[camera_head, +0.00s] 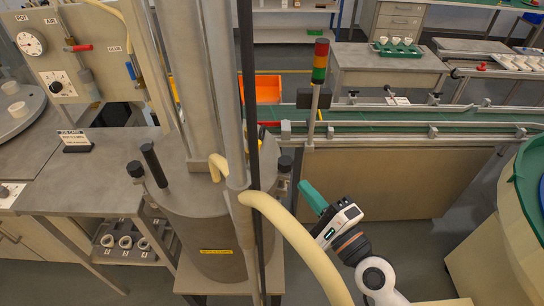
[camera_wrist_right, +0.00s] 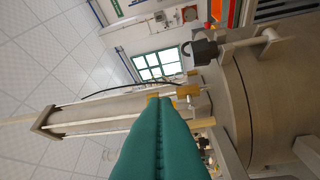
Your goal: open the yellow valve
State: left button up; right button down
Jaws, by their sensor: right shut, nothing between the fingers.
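My left gripper is not in view.
A panel (camera_head: 88,52) at upper left carries a gauge, a red handle (camera_head: 78,48) and a blue handle (camera_head: 130,70). Tall posts rise from the drum. A green conveyor (camera_head: 400,118) runs behind my gripper. A signal tower (camera_head: 320,62) stands near it. Floor (camera_head: 425,240) is clear at right.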

aim_at(255, 150)
jog(key=w+a+r+p, duration=0.2)
jog(key=w+a+p, duration=0.1)
jog(key=w+a, duration=0.4)
jog(key=shift+a+p, duration=0.4)
jog(key=shift+r, duration=0.15)
